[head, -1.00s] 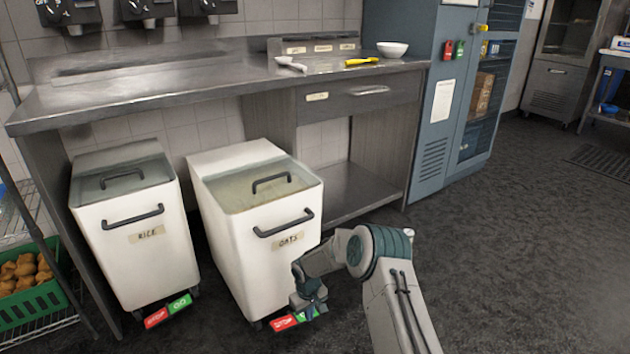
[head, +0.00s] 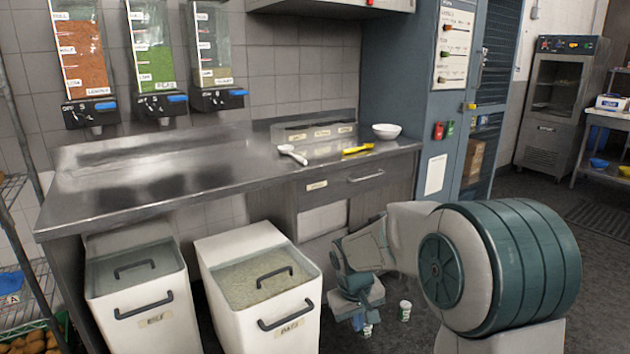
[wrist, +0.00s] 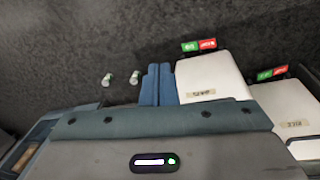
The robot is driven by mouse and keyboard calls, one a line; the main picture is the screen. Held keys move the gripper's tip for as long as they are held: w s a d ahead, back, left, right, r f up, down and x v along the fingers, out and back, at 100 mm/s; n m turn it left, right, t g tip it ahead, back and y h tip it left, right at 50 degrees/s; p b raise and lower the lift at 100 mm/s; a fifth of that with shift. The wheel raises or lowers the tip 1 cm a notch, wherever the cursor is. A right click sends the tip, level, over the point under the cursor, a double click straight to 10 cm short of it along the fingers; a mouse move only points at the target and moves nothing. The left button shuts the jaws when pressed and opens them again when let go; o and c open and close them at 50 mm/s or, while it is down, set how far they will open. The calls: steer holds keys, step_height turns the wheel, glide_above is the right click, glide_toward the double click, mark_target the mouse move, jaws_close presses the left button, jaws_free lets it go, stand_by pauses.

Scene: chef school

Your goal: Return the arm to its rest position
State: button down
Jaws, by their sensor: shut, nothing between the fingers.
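My arm reaches out at the lower right of the head view, with the big teal joint close to the camera. My gripper (head: 358,300) hangs low, just right of the white oats bin (head: 270,295). In the wrist view my gripper (wrist: 157,68) shows two blue fingers pressed together with nothing between them. The oats bin shows upside down beside the fingers there, and the rice bin (wrist: 292,115) is farther right. The gripper appears apart from both bins, though the fingertips are hard to make out in the head view.
Open dark floor (head: 545,215) lies to the right, beyond the blue cabinet (head: 420,80).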

steer(key=s+d+r+m+p, duration=0.2)
steer(key=s+r+p, duration=0.5)
steer(key=s+r, duration=0.4)
steer(key=s+d+r+m+t+y+p, duration=0.1)
steer(key=s+d+r+m+p, duration=0.1)
steer(key=s+r+p, duration=0.6)
steer(key=s+d+r, duration=0.1)
steer(key=s+r, duration=0.2)
steer(key=r, duration=0.3)
steer(key=shift+s+d+y, duration=0.15)
steer(key=shift+s+y, duration=0.15)
steer(key=shift+s, duration=0.05)
